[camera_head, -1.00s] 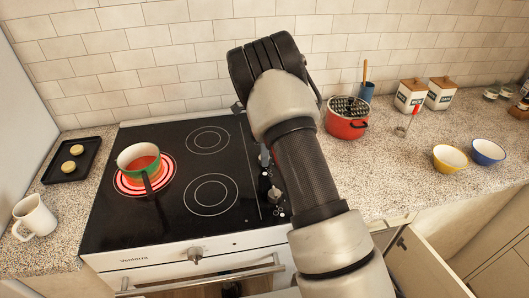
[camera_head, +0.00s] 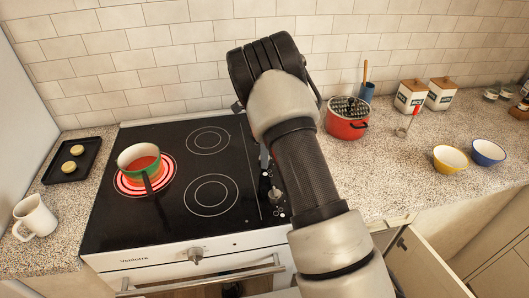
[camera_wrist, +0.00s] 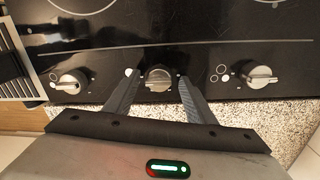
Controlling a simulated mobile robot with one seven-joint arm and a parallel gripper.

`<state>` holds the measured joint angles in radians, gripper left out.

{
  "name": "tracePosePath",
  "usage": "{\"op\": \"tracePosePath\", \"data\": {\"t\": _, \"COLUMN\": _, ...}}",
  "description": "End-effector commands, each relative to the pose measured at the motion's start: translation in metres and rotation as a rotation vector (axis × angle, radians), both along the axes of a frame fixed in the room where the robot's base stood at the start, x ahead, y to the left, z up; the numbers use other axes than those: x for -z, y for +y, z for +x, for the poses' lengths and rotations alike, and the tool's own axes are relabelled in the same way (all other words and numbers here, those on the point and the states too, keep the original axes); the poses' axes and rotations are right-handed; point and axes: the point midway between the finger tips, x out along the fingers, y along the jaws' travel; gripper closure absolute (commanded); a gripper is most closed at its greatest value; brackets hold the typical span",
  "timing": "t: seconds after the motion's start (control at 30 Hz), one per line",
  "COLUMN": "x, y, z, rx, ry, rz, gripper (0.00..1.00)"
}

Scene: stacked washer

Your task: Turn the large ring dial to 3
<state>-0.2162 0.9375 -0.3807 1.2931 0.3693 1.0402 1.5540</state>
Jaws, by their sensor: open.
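In the wrist view three metal dials sit in a row on the black hob panel: a left dial (camera_wrist: 72,82), a middle dial (camera_wrist: 158,79) and a right dial (camera_wrist: 259,77). Small white circle marks lie beside them; I cannot read numbers or tell for sure which is the large ring dial. My gripper (camera_wrist: 158,76) is open, its two fingers on either side of the middle dial, with nothing gripped. Contact is not clear. In the head view my arm covers most of the dials; one dial (camera_head: 276,194) shows beside it.
A green pot (camera_head: 139,160) stands on a glowing red ring at the hob's left. A red pot (camera_head: 347,121) stands on the counter right of my arm. A front oven knob (camera_head: 195,254) is on the white fascia.

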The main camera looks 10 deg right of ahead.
Motion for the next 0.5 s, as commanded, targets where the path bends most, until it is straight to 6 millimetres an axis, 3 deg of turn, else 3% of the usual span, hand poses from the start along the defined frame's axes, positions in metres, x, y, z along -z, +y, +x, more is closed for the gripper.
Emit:
{"op": "tracePosePath", "data": {"t": 0.13, "x": -0.005, "y": 0.0, "z": 0.0, "rx": 0.0, "ry": 0.0, "rz": 0.0, "gripper": 0.5}}
{"op": "tracePosePath", "data": {"t": 0.27, "x": -0.024, "y": 0.0, "z": 0.002, "rx": -0.001, "ry": -0.002, "rz": 0.001, "gripper": 0.5}}
{"op": "tracePosePath", "data": {"t": 0.5, "x": -0.082, "y": -0.001, "z": 0.006, "rx": 0.0, "ry": -0.005, "rz": 0.0, "gripper": 0.5}}
